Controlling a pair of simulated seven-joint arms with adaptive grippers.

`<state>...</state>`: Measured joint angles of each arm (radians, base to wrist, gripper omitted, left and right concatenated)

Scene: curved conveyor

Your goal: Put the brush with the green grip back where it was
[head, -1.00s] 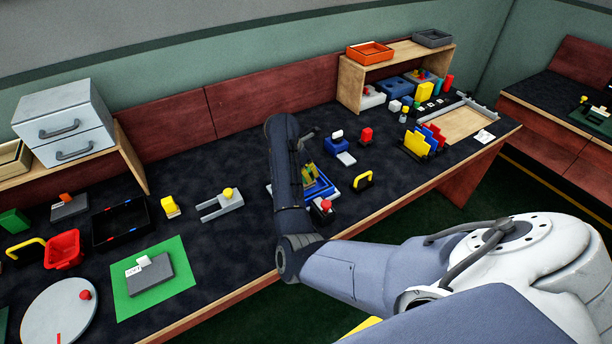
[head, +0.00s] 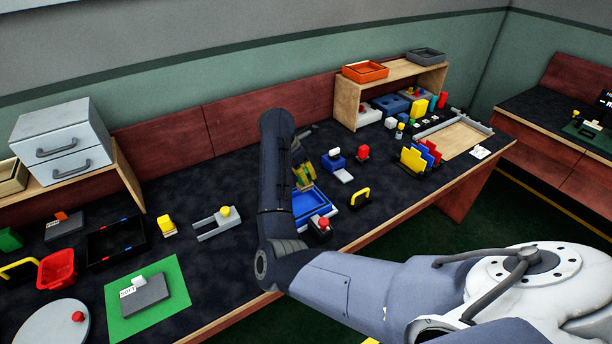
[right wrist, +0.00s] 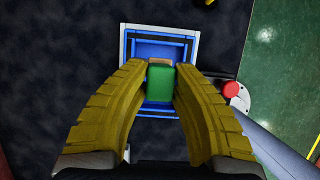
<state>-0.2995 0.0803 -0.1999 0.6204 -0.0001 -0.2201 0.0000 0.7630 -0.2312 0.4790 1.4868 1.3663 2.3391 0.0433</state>
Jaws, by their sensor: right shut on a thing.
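My right gripper (right wrist: 160,85) is shut on the brush with the green grip (right wrist: 159,82). The green block sits between the tips of the yellow fingers, and a small tan part shows at its far end. In the head view, my right gripper (head: 303,176) is over the back of the blue tray (head: 318,203), partly hidden by my arm. The tray (right wrist: 188,50) lies below the brush in the right wrist view, with a pale outer edge. I cannot tell how high the brush is. My left gripper is not in view.
A grey forked fixture (head: 217,224) is to the left. Dark tabletop is clear between them.

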